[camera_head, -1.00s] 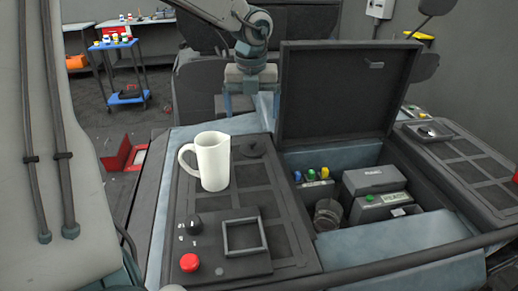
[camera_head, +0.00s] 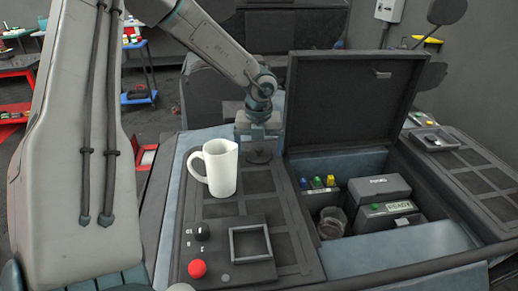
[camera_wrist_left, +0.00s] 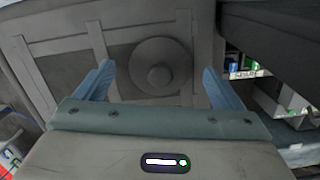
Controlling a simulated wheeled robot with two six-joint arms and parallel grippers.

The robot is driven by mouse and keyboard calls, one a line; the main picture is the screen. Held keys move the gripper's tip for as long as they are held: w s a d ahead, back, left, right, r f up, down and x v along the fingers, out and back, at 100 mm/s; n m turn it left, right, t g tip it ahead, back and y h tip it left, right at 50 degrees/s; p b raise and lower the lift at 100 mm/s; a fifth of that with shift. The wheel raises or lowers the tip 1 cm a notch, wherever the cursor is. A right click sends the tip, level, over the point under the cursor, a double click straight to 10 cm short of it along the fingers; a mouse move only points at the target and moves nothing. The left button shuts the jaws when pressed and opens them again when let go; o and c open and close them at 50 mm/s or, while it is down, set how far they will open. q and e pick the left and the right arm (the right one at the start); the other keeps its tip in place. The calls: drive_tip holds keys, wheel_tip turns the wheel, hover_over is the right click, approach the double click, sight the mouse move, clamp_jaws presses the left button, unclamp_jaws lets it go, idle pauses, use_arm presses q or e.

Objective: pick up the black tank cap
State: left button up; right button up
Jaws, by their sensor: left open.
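The black tank cap (camera_head: 259,157) is a round dark disc with a raised centre knob, on the dark panel to the right of the white jug. It also shows in the left wrist view (camera_wrist_left: 160,66), in the middle between the fingers. My left gripper (camera_head: 258,146) is open and empty, pointing down just above the cap, partly covering it in the head view. In the wrist view its two blue fingers (camera_wrist_left: 157,82) stand on either side of the cap, with gaps visible. My right gripper is not in view.
A white jug (camera_head: 219,168) stands close left of the gripper. An open lid (camera_head: 343,103) rises close on the right, over a compartment with a glass jar (camera_head: 331,222) and boxes. A red button (camera_head: 197,268) and a square frame (camera_head: 250,243) lie nearer.

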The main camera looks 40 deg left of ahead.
use_arm(q)
drive_tip(key=shift+f, duration=0.2)
drive_tip(key=shift+c, duration=0.9)
drive_tip(key=c, duration=1)
drive_tip(key=shift+o, duration=0.2)
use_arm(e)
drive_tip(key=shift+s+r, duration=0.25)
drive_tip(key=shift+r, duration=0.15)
use_arm(q)
drive_tip(key=shift+r, duration=0.1)
